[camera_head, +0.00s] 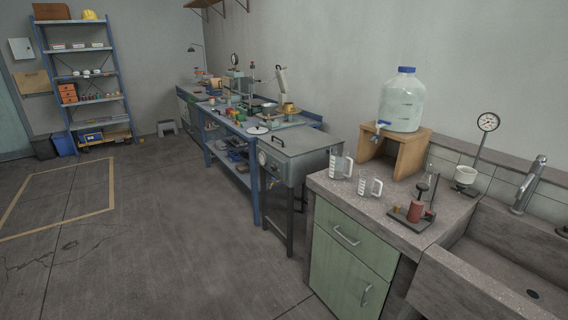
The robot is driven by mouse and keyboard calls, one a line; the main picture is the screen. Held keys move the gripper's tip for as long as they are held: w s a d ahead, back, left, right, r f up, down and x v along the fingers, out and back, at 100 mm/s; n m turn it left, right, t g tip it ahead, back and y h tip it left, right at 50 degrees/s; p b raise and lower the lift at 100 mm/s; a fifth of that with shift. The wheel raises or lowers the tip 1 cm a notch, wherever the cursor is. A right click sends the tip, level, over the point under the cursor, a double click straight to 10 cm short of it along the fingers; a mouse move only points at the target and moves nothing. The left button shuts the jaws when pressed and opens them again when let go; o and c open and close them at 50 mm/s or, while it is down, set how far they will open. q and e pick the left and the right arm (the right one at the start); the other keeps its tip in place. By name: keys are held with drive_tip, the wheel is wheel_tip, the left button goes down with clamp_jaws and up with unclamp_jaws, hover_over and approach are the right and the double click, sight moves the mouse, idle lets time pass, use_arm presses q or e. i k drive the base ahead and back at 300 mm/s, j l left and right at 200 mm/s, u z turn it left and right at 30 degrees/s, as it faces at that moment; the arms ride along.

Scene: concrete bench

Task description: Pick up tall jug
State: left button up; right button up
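Two clear jugs with white markings stand upright on the concrete bench (325,184) at the right of the head view. The taller jug (337,163) is at the bench's left end, near the metal tank. The shorter jug (364,185) stands just to its right and a little nearer. Both appear to have handles on their right sides. Neither of my grippers shows in the head view, and nothing is seen touching the jugs.
A large water bottle (403,102) with a tap sits on a wooden stand (411,154) behind the jugs. A red-bodied device (415,210), a dial gauge (487,122) and a sink (510,262) with a faucet (529,185) are to the right. Open floor (160,240) lies left.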

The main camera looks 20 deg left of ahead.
sight(338, 156)
drive_tip(key=u, duration=0.25)
drive_tip(key=z, duration=2.15)
drive_tip(key=u, duration=2.15)
drive_tip(key=i+j+z, duration=0.1)
drive_tip(key=i+j, duration=0.75)
drive_tip(key=j, duration=0.15)
drive_tip(key=i+j+z, duration=0.15)
drive_tip(key=i+j, duration=0.3)
